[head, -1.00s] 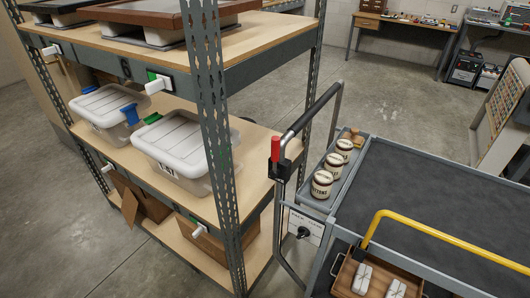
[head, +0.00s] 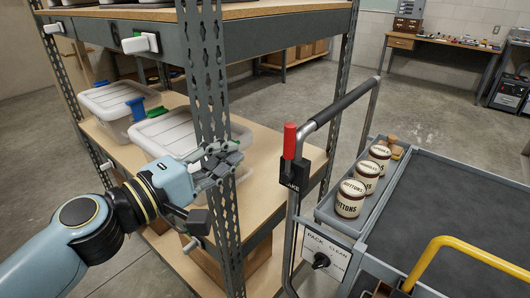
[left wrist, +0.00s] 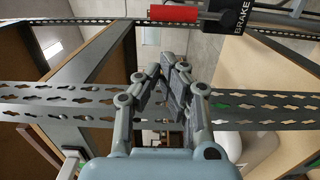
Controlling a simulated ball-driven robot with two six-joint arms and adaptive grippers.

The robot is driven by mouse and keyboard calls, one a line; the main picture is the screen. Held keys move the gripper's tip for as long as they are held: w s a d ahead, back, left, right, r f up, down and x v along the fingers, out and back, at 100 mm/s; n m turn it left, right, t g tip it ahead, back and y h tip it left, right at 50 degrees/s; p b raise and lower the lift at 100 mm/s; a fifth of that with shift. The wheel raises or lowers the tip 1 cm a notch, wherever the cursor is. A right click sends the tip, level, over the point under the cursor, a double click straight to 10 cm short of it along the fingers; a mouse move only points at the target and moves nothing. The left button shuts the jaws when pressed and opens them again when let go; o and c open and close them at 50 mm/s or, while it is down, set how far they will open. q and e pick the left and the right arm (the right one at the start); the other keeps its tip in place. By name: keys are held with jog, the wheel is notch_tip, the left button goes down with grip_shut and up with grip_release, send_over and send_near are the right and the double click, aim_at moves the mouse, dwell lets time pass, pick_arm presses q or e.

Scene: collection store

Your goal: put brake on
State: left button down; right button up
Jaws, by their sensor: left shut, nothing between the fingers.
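The brake lever has a red grip (head: 290,140) standing upright on a black housing (head: 293,174) lettered BRAKE, fixed to the cart's handle frame (head: 345,102). In the left wrist view the red grip (left wrist: 173,14) lies across the top, beside the black BRAKE plate (left wrist: 231,14). My left gripper (head: 228,160) is in front of the shelf's near upright, to the left of the lever and apart from it. In the left wrist view my left gripper's fingers (left wrist: 172,82) are shut and empty. My right gripper is not in view.
The perforated metal upright (head: 208,80) stands close to my left gripper. Lidded boxes (head: 180,132) sit on the shelf behind it. The cart carries several jars, including one front jar (head: 350,198), and a yellow handle (head: 450,250). Open floor lies beyond the cart.

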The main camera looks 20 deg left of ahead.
aim_at(289, 153)
pick_arm(q)
jog(key=p+x, duration=0.3)
jog(key=x, duration=0.6)
jog(key=shift+w+d+f, duration=0.15)
jog(key=shift+w+f, duration=0.2)
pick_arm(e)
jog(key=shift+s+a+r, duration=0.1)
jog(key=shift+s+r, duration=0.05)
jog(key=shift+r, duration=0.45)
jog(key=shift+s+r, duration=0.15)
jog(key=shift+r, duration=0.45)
